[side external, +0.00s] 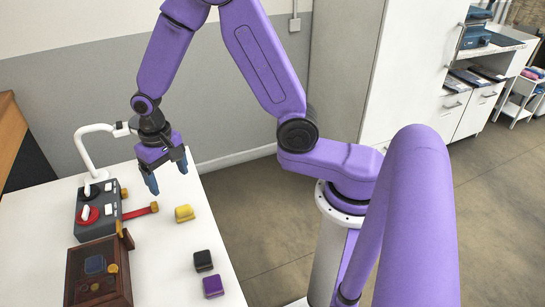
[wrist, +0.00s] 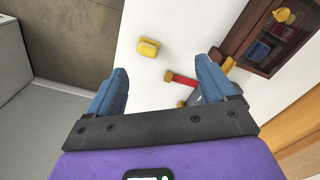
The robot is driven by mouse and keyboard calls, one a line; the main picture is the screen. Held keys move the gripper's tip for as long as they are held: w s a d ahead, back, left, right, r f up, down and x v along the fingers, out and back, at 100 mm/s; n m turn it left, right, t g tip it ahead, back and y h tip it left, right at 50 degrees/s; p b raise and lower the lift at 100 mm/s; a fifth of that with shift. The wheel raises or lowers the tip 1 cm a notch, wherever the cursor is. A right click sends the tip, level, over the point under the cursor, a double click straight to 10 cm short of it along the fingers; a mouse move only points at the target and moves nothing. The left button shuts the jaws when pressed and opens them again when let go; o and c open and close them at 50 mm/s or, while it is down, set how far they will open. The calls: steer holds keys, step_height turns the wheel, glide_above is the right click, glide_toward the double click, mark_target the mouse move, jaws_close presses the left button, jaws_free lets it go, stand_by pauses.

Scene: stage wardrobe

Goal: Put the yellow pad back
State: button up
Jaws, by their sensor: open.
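The yellow pad (side external: 184,213) lies on the white table, to the right of the red bar. In the wrist view the yellow pad (wrist: 148,47) shows beyond the fingertips, between their lines and nearer the left finger. My gripper (side external: 167,174) is open and empty above the table, pointing down. Its two blue fingers also show in the wrist view (wrist: 162,72), spread apart. The gripper is apart from the pad, up and left of it in the side view.
A dark control box (side external: 98,212) carries a red bar (side external: 140,212) with a yellow end. A wooden case (side external: 98,271) with a dark front stands nearer. A black block (side external: 203,260) and purple block (side external: 213,286) lie near the table's right edge. A white curved pipe (side external: 88,150) rises behind.

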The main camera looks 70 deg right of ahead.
steer(key=s+d+r+n, duration=0.1)
steer(key=s+r+n, duration=0.2)
steer(key=s+n, duration=0.2)
steer(key=s+d+r+n, duration=0.1)
steer(key=s+r+n, duration=0.2)
steer(key=s, duration=0.9)
steer(key=s+d+r+n, duration=0.1)
steer(key=s+r+n, duration=0.3)
steer(key=s+n, duration=0.3)
steer(key=shift+s+d, duration=0.2)
steer(key=shift+s, duration=0.7)
